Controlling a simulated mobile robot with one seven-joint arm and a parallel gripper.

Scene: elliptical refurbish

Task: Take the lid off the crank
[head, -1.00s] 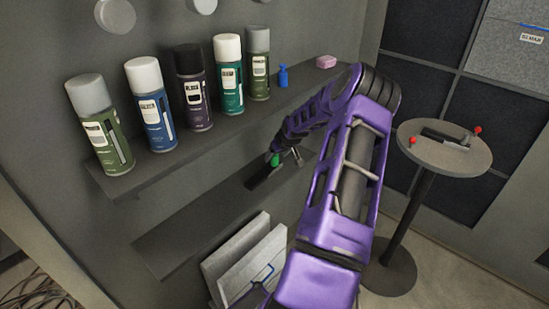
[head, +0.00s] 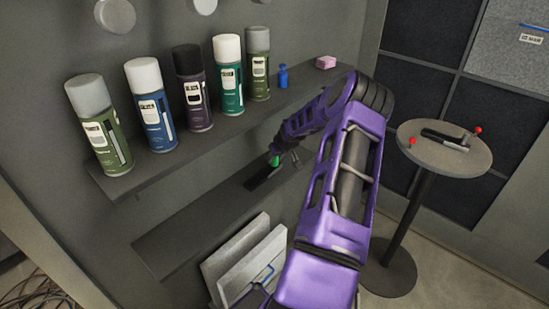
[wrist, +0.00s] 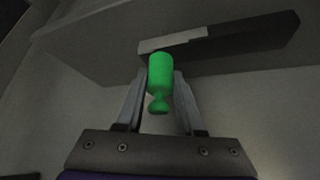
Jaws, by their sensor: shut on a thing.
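My gripper (wrist: 158,88) is shut on a small green piece (wrist: 160,72), which has a rounded cylinder and a narrow neck with a flared end. In the head view the green piece (head: 275,160) shows beside my gripper, just above a black bar (head: 263,177) on the lower shelf. The black bar, with a light grey section, also shows in the wrist view (wrist: 248,34) behind the green piece. I cannot tell whether the green piece touches the bar. The bar looks like the crank, and the green piece may be its lid. My arm hides part of the shelf.
Several spray cans (head: 195,88), a blue bottle (head: 283,76) and a pink block (head: 325,62) stand on the upper shelf (head: 225,128), close above my gripper. Grey panels (head: 245,262) lean below the lower shelf (head: 180,234). A round table (head: 425,155) at right holds a black device with red knobs.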

